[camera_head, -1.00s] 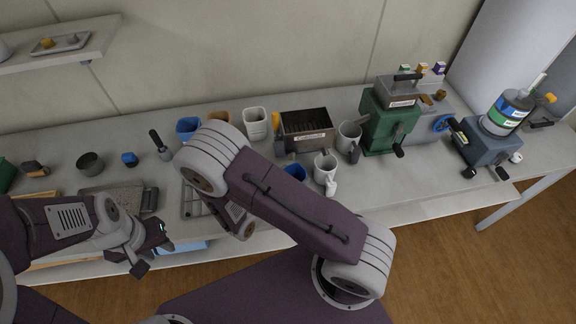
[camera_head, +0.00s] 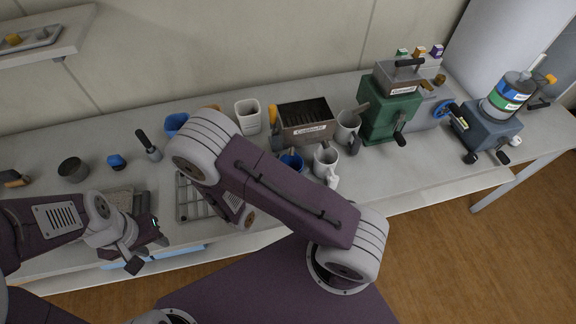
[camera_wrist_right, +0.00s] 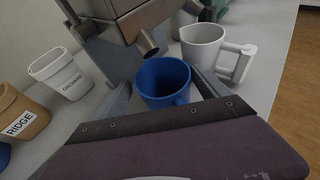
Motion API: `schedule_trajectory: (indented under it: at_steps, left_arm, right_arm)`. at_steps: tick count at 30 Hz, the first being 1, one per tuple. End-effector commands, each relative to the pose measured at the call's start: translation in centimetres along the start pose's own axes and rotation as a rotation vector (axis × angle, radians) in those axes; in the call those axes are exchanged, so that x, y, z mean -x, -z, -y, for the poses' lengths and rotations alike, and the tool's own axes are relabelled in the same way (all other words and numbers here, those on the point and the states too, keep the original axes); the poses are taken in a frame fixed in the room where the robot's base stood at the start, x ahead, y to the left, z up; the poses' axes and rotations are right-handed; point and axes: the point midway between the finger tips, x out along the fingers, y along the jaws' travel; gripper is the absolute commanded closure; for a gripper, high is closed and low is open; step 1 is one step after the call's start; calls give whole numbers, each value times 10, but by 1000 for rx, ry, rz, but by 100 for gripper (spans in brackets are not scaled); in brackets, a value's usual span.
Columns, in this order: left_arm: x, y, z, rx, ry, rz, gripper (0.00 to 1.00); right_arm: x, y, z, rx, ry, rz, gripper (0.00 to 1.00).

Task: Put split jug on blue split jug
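A blue jug (camera_wrist_right: 163,82) with an open top stands below a grey spout in the right wrist view; it also shows in the head view (camera_head: 291,163), partly behind my right arm. A light grey jug (camera_wrist_right: 203,48) with a square handle stands just to its right, also in the head view (camera_head: 326,162). A second grey jug (camera_head: 347,127) stands behind that one. My right gripper (camera_wrist_right: 162,95) is open, one finger on each side of the blue jug; firm contact is not visible. My left gripper (camera_head: 148,252) appears open and empty near the front edge.
A box-shaped machine (camera_head: 305,122) stands behind the jugs. A green machine (camera_head: 390,108) and a blue-grey machine (camera_head: 486,132) stand to the right. Labelled white (camera_wrist_right: 58,74) and brown (camera_wrist_right: 22,116) containers stand left of the blue jug. A metal rack (camera_head: 190,200) lies further left.

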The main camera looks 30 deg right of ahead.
Motion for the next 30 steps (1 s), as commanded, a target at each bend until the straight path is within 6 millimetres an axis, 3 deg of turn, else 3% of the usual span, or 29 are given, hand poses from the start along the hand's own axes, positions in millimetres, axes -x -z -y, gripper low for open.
schedule_trajectory:
  at_steps: [7,21,25,30]
  left_arm:
    - [6,1,0,0,0,0,64]
    - [2,0,0,0,0,0,64]
    - [2,0,0,0,0,0,64]
    - [2,0,0,0,0,0,64]
  right_arm:
    - [9,-7,-1,0,-5,1,15]
    - [108,-6,-1,-1,-5,-1,15]
    - [120,-6,-1,0,-2,0,15]
    - [122,-6,2,-7,11,-6,15]
